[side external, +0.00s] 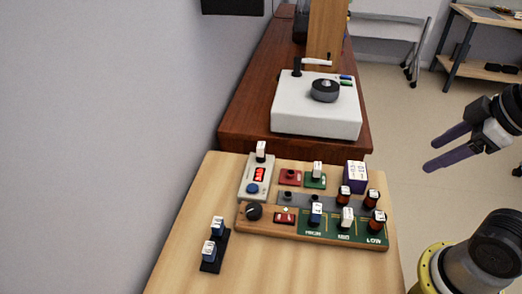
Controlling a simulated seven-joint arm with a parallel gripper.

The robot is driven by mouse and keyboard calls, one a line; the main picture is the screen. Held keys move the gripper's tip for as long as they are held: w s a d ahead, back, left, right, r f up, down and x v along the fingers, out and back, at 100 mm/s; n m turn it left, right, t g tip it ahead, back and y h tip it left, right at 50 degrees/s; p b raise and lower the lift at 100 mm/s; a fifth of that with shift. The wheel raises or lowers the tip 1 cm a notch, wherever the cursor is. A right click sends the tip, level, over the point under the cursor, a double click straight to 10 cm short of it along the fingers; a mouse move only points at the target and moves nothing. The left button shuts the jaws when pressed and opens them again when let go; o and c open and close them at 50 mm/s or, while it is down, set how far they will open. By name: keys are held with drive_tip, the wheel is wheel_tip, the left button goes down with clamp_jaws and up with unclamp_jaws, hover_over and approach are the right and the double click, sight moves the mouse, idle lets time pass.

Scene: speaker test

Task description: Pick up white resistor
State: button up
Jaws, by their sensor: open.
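Several small parts with white labelled tops stand on the wooden table. A whitish one (347,216) stands on the green part of the wooden board (270,228), between a blue-bodied one (316,212) and a brown one (376,222). It may be the white resistor; the picture is too small to be sure. Other white-topped parts stand on the grey meter box (250,177) and a small green block (315,181). My gripper (430,156), with two purple fingers, is open and empty. It appears in the air to the right of the table, apart from all the parts.
Two blue white-topped parts stand on a black holder (212,262) at the table's front left. A purple box (355,176) stands behind the board. A white turntable-like device (318,115) sits on the dark red cabinet behind. The table's front (300,272) is clear.

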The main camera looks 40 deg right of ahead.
drive_tip(key=w+r+n, duration=0.7)
drive_tip(key=r, duration=0.1)
drive_tip(key=w+a+r+n+g, duration=0.15)
drive_tip(key=w+r+n, duration=0.25)
drive_tip(key=w+n, duration=0.6)
drive_tip(key=n+g, duration=0.4)
drive_tip(key=n, duration=0.2)
hover_over(261, 145)
drive_tip(key=f, duration=2.9)
drive_tip(key=shift+d+f, duration=0.2)
drive_tip(key=shift+d, duration=0.2)
drive_tip(key=shift+a+f, duration=0.15)
drive_tip(key=shift+f, duration=1.4)
drive_tip(key=shift+a+f, duration=0.15)
drive_tip(key=shift+f, duration=1.35)
clamp_jaws()
